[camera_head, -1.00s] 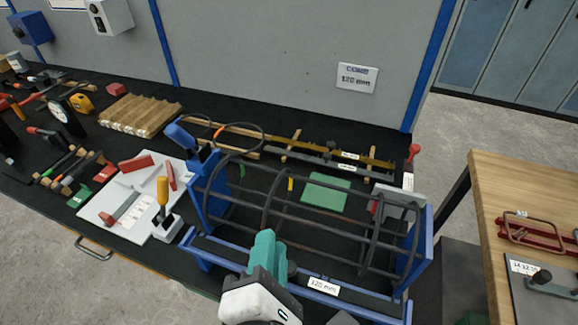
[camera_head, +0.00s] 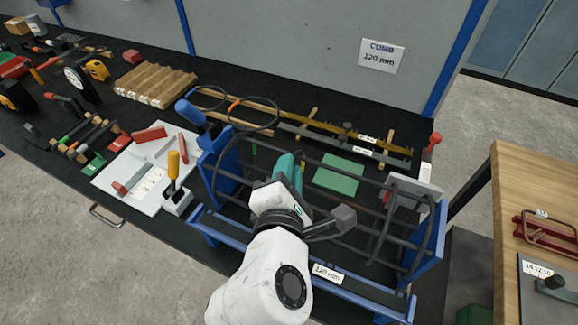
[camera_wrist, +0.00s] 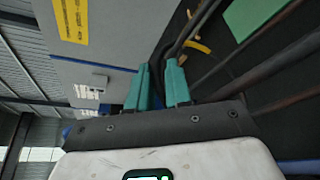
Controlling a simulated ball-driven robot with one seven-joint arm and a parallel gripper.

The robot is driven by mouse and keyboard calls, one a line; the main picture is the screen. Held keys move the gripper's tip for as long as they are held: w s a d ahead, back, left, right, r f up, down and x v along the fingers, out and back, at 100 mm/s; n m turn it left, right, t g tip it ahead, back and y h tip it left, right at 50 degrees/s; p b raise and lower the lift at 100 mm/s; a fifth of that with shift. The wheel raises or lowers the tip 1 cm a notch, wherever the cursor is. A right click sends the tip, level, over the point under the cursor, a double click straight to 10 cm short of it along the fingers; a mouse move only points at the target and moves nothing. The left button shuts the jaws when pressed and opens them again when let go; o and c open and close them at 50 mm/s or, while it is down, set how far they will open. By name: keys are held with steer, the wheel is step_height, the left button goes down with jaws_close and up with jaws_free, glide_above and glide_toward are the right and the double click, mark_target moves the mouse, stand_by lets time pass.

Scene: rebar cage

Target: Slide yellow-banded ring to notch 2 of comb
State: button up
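The rebar cage (camera_head: 345,164) has dark rings around long bars in a blue stand. My gripper (camera_head: 290,158), with teal fingers, reaches over the cage's left half. In the wrist view my gripper (camera_wrist: 160,68) shows a gap between its fingertips. Dark bars pass just beyond the tips; I cannot tell whether one lies between them. A yellow band (camera_wrist: 197,46) shows right of the fingers. In the head view my arm mostly hides the ring there. A wall sign (camera_head: 382,55) reads "COMB 120 mm". I cannot make out the comb's notches.
The blue stand's front rail (camera_head: 355,290) carries a "120 mm" label. A white tray (camera_head: 125,185) and a yellow-handled tool (camera_head: 174,178) stand left. A wooden table (camera_head: 535,190) is at right.

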steer(key=shift+w, duration=0.3)
steer(key=shift+c, duration=0.4)
jaws_close()
